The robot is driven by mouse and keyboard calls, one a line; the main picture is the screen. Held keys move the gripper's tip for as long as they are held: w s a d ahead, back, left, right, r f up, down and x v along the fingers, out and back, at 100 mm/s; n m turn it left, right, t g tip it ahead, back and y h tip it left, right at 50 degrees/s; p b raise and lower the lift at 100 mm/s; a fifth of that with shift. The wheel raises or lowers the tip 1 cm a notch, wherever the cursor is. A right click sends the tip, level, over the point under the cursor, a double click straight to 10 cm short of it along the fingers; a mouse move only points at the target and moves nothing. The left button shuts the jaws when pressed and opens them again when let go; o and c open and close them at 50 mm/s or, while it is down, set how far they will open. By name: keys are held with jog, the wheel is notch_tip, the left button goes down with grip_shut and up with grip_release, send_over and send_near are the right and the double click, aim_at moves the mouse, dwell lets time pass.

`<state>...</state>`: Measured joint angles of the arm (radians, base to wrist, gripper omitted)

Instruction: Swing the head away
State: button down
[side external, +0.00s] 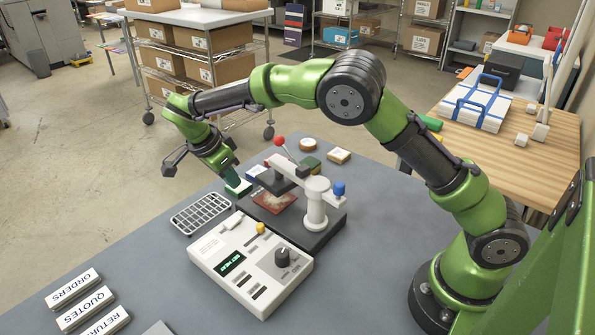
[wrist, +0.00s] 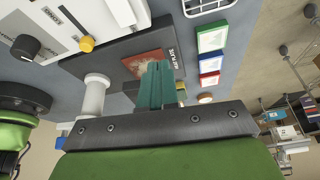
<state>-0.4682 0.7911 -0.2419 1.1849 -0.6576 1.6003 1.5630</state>
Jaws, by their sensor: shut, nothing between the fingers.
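The press (side external: 317,205) stands on a dark base on the grey table. The head sits above a plate with a reddish patterned piece (side external: 274,201), which also shows in the wrist view (wrist: 146,64). My gripper (side external: 231,168) is left of the head, tilted down and apart from it. In the wrist view, its teal fingers (wrist: 160,85) are together and empty. The head is not clearly visible there; the post (wrist: 93,96) shows at left.
A white control box (side external: 250,262) with a dark knob stands in front of the press. A metal grid rack (side external: 201,213) lies at left. Green (wrist: 212,38), blue (wrist: 210,62) and red (wrist: 209,80) pads sit behind. Labelled blocks (side external: 85,312) lie front left.

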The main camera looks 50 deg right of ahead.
jog(key=d, duration=0.1)
jog(key=d+f, duration=0.1)
jog(key=d, duration=0.1)
jog(key=shift+s+d+f, duration=0.15)
jog(key=shift+s+d, duration=0.05)
jog(key=shift+s, duration=0.05)
jog(key=shift+d, duration=0.55)
jog(key=shift+d, duration=0.1)
jog(key=shift+w+d+m+g, duration=0.15)
jog(key=shift+d+m, duration=0.35)
jog(key=shift+d, duration=0.15)
jog(key=shift+w+d+m+g, duration=0.1)
jog(key=shift+d+m+g, duration=0.05)
jog(key=shift+d+m, duration=0.45)
jog(key=d+m, duration=0.1)
jog(key=d, duration=0.1)
jog(key=d+m+g, duration=0.1)
jog(key=d+m, duration=0.1)
jog(key=d, duration=0.1)
jog(key=s+d+m+y, duration=0.1)
jog(key=d, duration=0.1)
jog(key=shift+d+m+g, duration=0.3)
jog(key=shift+m+g, duration=0.1)
jog(key=s+d+m+g+y, duration=0.1)
jog(key=s+d+m+y, duration=0.1)
jog(key=s+d+m, duration=0.4)
jog(key=shift+d+m, duration=0.5)
jog(key=shift+d, duration=0.5)
